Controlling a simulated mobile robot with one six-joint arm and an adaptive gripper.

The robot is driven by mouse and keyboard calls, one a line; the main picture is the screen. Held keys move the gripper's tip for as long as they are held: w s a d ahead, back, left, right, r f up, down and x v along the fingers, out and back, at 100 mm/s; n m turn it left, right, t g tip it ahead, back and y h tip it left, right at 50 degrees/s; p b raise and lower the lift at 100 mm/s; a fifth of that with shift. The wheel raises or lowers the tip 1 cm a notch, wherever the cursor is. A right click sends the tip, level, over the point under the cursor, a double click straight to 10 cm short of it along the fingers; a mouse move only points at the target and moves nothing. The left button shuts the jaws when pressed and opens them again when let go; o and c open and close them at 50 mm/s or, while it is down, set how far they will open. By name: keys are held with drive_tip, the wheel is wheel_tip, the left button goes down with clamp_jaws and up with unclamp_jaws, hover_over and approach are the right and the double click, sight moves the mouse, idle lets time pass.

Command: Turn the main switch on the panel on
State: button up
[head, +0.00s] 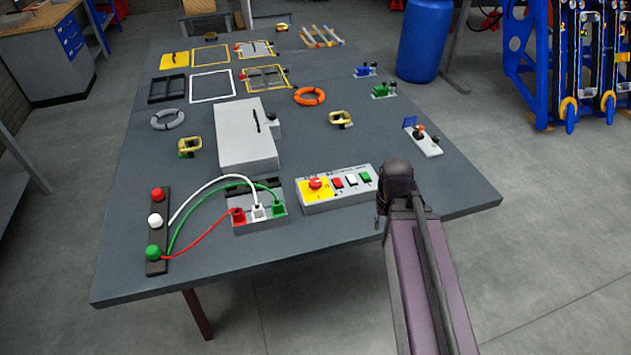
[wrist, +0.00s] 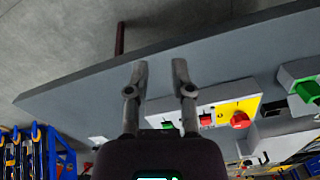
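The panel is a light grey box (head: 337,202) near the front edge of the table in the head view. On it, a red rotary knob (head: 316,183) sits on a yellow plate, left of red, white and green switches. In the wrist view, the red knob (wrist: 240,120) is right of my gripper (wrist: 159,68), and the panel (wrist: 222,101) lies partly behind the right finger. My gripper's two fingers are apart with nothing between them. In the head view, my arm ends at the panel's right, and the fingertips cannot be made out.
A connector box with red, white and green plugs (head: 259,222) stands left of the panel, with cables running to a dark strip of coloured buttons (head: 157,262). A grey box (head: 245,150) stands behind. A small joystick unit (head: 428,144) lies to the right. The table's front right is clear.

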drive_tip(key=o, duration=0.7)
drive_tip(key=w, duration=0.1)
drive_tip(key=w+a, duration=0.1)
drive_tip(key=w+r+n+p, duration=0.1)
drive_tip(key=shift+a+r, duration=0.1)
drive_tip(key=shift+a, duration=0.15)
drive_tip(key=shift+c, duration=0.2)
wheel_tip(320, 180, up, 6)
drive_tip(key=r+n+p, duration=0.1)
drive_tip(key=n+p, duration=0.6)
drive_tip(key=n, duration=0.4)
hover_over(315, 182)
drive_tip(key=shift+w+f, duration=0.1)
drive_tip(key=shift+f, duration=0.15)
drive_tip(key=shift+f+b, duration=0.1)
drive_tip(key=shift+b, duration=0.25)
wheel_tip(315, 182, down, 14)
drive_tip(key=b, duration=1.3)
drive_tip(key=shift+d+r+b, duration=0.1)
drive_tip(key=shift+r+b, duration=0.1)
drive_tip(key=shift+b, duration=0.1)
drive_tip(key=shift+c, duration=0.3)
drive_tip(key=c, duration=1.1)
